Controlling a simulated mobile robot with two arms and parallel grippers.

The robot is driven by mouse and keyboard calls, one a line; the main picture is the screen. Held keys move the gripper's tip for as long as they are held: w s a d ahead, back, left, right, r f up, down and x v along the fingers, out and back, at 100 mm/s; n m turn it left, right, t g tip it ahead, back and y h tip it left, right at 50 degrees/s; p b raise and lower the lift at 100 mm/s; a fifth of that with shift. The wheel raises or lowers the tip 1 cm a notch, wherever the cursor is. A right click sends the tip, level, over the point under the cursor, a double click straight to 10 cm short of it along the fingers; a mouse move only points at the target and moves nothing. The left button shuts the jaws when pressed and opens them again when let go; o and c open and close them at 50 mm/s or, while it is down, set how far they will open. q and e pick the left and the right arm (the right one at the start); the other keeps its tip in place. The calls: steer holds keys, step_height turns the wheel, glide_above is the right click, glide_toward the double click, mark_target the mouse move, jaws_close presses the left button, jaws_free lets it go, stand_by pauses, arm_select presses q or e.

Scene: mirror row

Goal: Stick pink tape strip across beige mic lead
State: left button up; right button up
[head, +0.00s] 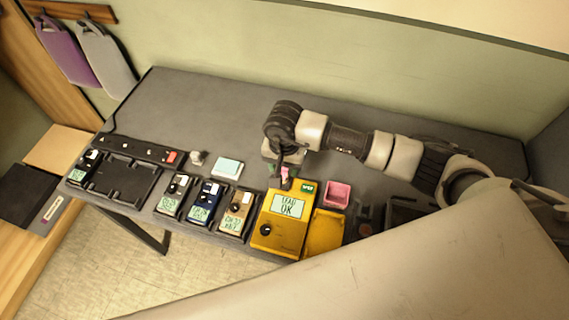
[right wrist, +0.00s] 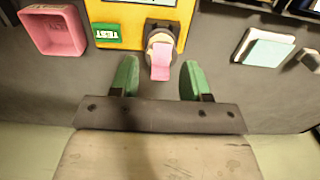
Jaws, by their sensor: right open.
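My right gripper (head: 284,172) reaches over the back edge of the yellow tester box (head: 280,228). In the right wrist view its two green fingers (right wrist: 160,72) are apart, with nothing held between them. The pink tape strip (right wrist: 161,62) hangs from a small dark holder with a beige part, just beyond the fingertips and roughly between them. It is partly visible in the head view (head: 285,173). A beige pack (head: 237,213) stands left of the tester; I cannot make out its lead. My left gripper is not in view.
A pink tray (head: 337,195) is right of the tester. Navy (head: 204,202) and grey (head: 173,194) packs stand to the left, then an empty black cradle (head: 115,178). A pale blue pad (head: 227,168) lies behind the packs. The table's back left is clear.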

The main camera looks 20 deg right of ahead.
step_height(320, 180, up, 11)
steer(key=b, duration=0.2)
stand_by(0.3)
steer(key=shift+f, duration=0.1)
